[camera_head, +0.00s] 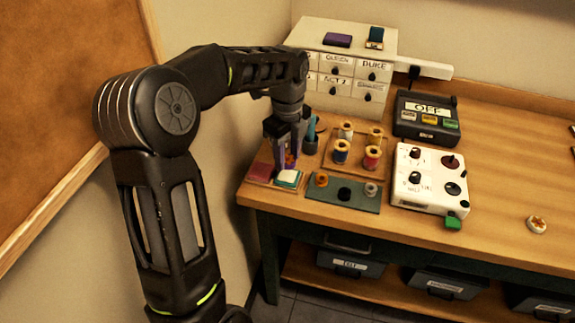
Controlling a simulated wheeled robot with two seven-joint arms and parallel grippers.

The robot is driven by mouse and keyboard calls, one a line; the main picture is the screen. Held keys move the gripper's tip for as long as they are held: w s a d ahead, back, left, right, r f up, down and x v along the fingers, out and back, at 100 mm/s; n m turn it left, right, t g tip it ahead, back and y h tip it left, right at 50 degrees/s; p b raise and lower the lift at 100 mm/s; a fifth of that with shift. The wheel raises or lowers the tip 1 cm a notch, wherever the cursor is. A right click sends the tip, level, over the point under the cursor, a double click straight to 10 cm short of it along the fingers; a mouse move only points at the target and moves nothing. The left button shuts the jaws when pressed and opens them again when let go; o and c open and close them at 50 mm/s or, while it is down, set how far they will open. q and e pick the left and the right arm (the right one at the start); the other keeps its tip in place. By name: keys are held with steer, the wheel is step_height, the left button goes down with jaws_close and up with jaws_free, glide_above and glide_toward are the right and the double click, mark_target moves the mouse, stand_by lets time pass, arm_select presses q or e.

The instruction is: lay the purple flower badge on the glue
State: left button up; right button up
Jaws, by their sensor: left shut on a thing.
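My left gripper (289,160) points down over the front left of the table. It is shut on a small purple and orange thing (290,160), which looks like the purple flower badge. The fingers cover most of it. Just below and in front is a small block with a white and green top (288,178). A dark red pad (261,172) lies to its left. I cannot tell which surface carries the glue, or whether the held thing touches the block. My right gripper is not in view.
Thread spools (341,151) stand on a wooden tray right of the gripper. A green mat (325,196) with several small knobs lies in front. A white control box (430,180), a dark box marked OFF (427,118) and a drawer cabinet (312,35) stand around. A round badge (537,224) lies far right.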

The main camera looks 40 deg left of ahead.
mark_target(288, 160)
arm_select(q)
steer(key=shift+f, duration=0.15)
steer(key=shift+f, duration=1.9)
steer(key=shift+f, duration=0.1)
steer(key=o, duration=1.3)
steer(key=shift+o, duration=0.2)
step_height(288, 160, up, 12)
steer(key=shift+r, duration=0.15)
